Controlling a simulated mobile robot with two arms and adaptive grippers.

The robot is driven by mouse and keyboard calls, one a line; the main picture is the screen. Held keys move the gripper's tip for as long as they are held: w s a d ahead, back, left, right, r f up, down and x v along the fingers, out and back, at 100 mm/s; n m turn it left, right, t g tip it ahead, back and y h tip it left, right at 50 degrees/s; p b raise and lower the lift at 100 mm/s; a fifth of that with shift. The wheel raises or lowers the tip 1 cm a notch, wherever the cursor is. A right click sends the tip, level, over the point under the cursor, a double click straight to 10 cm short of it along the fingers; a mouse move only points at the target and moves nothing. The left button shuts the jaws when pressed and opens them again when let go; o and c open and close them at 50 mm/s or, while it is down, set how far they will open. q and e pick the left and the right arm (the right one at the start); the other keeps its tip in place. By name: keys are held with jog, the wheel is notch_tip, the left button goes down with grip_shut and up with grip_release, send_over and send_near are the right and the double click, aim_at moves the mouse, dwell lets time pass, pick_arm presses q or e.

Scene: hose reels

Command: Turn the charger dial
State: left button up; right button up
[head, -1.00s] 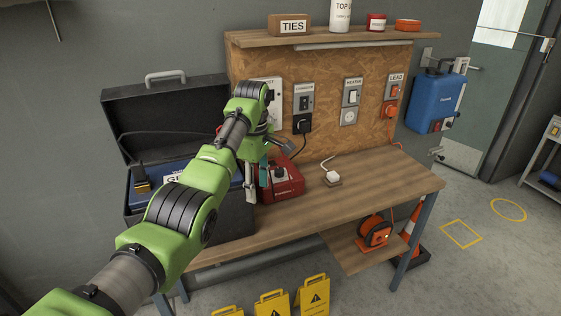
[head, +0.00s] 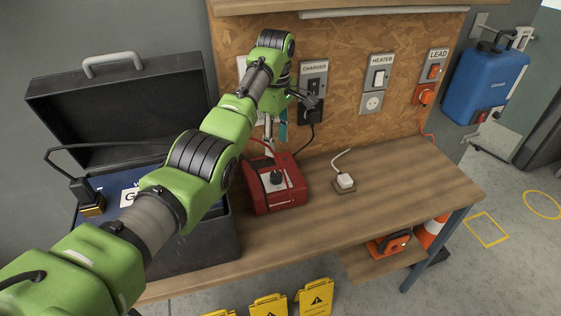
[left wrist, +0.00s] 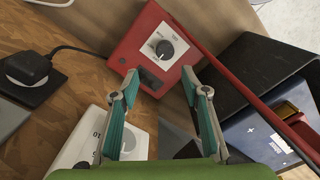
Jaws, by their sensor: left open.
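The red charger (head: 274,197) sits on the wooden bench, beside the open black case. Its black dial (head: 277,178) is on a pale plate on the charger's face. The left wrist view shows the charger (left wrist: 137,45) and the dial (left wrist: 165,49), with a white pointer mark on the knob. My left gripper (head: 275,140) is above and behind the charger in the head view, partly hidden by its own wrist. In the left wrist view its teal-padded fingers (left wrist: 159,76) are open, apart and empty, with the dial beyond the gap between the tips. My right gripper is not in view.
The black case (head: 200,240) with a blue battery (head: 112,200) stands left of the charger. Charger (head: 313,90), heater (head: 376,85) and lead (head: 430,75) sockets are on the board behind. The bench's right part (head: 420,185) is mostly clear.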

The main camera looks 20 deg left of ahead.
aim_at(276, 174)
pick_arm(q)
jog(key=f, duration=0.2)
jog(key=s+f+p, duration=0.1)
jog(key=f, duration=0.2)
jog(key=shift+s+f, duration=0.35)
jog(key=shift+s, duration=0.05)
jog(key=f, duration=0.4)
jog(key=shift+w+f+p, duration=0.35)
jog(key=shift+f, duration=0.25)
jog(key=c, duration=1)
jog(key=shift+c, duration=0.4)
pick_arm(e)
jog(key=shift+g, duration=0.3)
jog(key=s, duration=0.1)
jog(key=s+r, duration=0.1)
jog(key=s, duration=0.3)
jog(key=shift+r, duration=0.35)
